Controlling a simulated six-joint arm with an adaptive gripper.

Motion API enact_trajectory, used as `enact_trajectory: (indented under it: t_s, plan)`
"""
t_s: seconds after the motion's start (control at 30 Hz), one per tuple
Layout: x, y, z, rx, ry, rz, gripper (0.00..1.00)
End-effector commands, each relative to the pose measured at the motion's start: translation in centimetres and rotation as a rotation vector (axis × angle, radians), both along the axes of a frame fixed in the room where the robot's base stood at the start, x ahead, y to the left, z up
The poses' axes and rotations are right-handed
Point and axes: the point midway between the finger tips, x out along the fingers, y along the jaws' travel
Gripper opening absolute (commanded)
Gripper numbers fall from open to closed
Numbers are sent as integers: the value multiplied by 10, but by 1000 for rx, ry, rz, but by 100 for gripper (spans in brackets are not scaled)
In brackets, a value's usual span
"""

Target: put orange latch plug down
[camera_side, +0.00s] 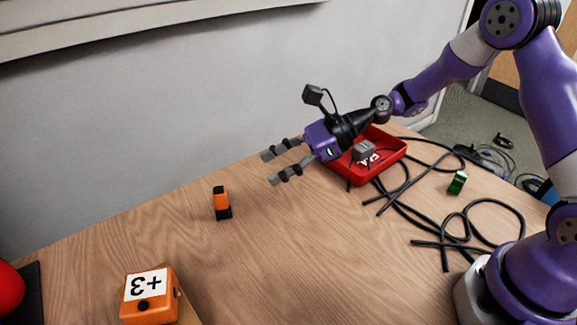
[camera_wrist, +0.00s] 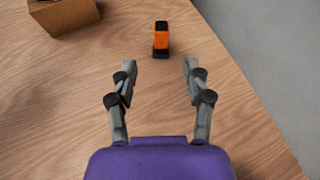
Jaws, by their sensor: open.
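The orange latch plug (camera_side: 222,201) stands upright on the wooden table, orange with a black base and a black top. In the wrist view the plug (camera_wrist: 161,39) is beyond the fingertips, near the top middle. My gripper (camera_side: 267,167) is open and empty. It is to the right of the plug in the side view, apart from it, with its fingers pointing toward the plug's side of the table. In the wrist view my gripper (camera_wrist: 160,68) shows its two fingers spread, with bare table between them.
A red tray (camera_side: 393,152) holding a grey item (camera_side: 364,150) lies below my wrist. Black cables (camera_side: 405,210) and a green plug (camera_side: 457,182) lie to the right. An orange box marked +3 (camera_side: 150,295) is at front left. The wall borders the table's back.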

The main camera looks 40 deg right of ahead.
Motion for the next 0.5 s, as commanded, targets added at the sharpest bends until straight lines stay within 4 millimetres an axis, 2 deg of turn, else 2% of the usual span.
enact_trajectory:
  t_s: [0.17, 0.27, 0.4, 0.5]
  plan:
    - [-19, -10, 25, -371, -315, 212, 57]
    - [-40, -28, 43, -681, -542, 418, 57]
    - [-79, -61, 69, -1071, -783, 737, 57]
    - [-111, -87, 83, -1286, -887, 960, 57]
